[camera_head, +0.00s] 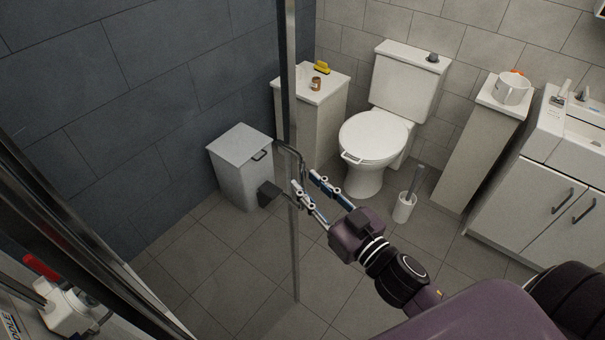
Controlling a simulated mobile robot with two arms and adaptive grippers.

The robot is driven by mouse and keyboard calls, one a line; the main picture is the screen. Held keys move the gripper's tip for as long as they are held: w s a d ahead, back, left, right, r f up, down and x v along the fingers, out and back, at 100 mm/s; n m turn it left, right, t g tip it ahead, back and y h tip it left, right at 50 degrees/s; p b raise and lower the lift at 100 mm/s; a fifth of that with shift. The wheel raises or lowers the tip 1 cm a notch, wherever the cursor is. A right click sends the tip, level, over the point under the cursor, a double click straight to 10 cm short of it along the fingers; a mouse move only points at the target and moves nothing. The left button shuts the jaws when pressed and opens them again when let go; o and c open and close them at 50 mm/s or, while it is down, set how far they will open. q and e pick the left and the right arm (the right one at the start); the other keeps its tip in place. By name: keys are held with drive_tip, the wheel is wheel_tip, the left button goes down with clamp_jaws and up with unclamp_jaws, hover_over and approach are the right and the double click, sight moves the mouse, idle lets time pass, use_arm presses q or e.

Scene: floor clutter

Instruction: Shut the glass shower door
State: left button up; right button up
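The glass shower door is mostly clear and hard to make out; its metal edge post (288,75) runs down the middle of the head view to the floor. A bent grey bar handle (294,154) sits on that edge, with a dark block (268,195) just below and left. My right gripper (306,179) reaches up from the lower right. Its two fingers are spread apart, with the tips at the handle's lower end. Whether they touch it I cannot tell. My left gripper is not in view.
A grey bin (242,163), a toilet (376,136) and a brush holder (404,207) stand beyond the door. Narrow cabinets and a vanity (545,205) line the right. A dark metal frame and a white, red-topped item (62,305) are lower left. Mid-floor is clear.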

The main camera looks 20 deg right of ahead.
drive_tip(key=shift+p+x, duration=0.3)
drive_tip(key=shift+x, duration=1.05)
clamp_jaws()
